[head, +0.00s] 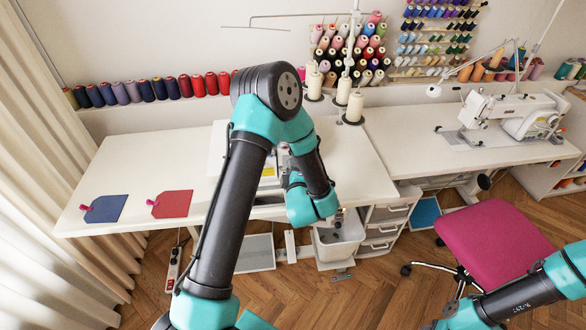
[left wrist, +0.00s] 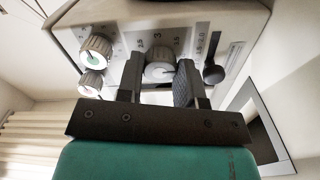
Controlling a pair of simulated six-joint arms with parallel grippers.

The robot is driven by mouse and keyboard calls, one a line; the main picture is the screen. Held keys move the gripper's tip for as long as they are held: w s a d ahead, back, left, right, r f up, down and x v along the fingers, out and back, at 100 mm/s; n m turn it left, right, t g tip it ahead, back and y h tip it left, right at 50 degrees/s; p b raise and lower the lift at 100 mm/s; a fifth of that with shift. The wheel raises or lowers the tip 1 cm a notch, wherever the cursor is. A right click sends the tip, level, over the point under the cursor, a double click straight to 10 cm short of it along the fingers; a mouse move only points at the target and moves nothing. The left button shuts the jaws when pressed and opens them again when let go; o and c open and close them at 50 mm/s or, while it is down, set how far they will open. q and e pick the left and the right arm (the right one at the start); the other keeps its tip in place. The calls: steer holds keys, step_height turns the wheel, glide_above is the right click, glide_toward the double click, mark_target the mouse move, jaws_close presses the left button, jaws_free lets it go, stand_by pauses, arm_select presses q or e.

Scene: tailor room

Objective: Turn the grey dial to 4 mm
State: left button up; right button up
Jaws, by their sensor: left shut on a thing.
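The grey dial (left wrist: 160,70) is on the pale front panel of a sewing machine in the left wrist view. The numeral 3 stands above it, with 2.5 to its left; I cannot read its exact setting. My left gripper (left wrist: 158,82) is shut on the dial, one dark finger on each side. In the head view my left arm covers much of the white machine (head: 218,148), and the dial is hidden there. My right arm shows at the lower right, but its gripper is not in view.
Two other knobs, an upper one (left wrist: 96,50) and a lower one (left wrist: 90,82), sit left of the dial. A dark slider lever (left wrist: 213,73) is close on the right. Blue (head: 105,209) and red (head: 172,204) fabric tags lie on the table left of my arm.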

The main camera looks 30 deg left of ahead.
arm_select(q)
steer(key=o, duration=0.9)
steer(key=shift+s+d, duration=0.1)
steer(key=v, duration=1.7)
steer(key=shift+d, duration=0.1)
steer(key=shift+f, duration=0.1)
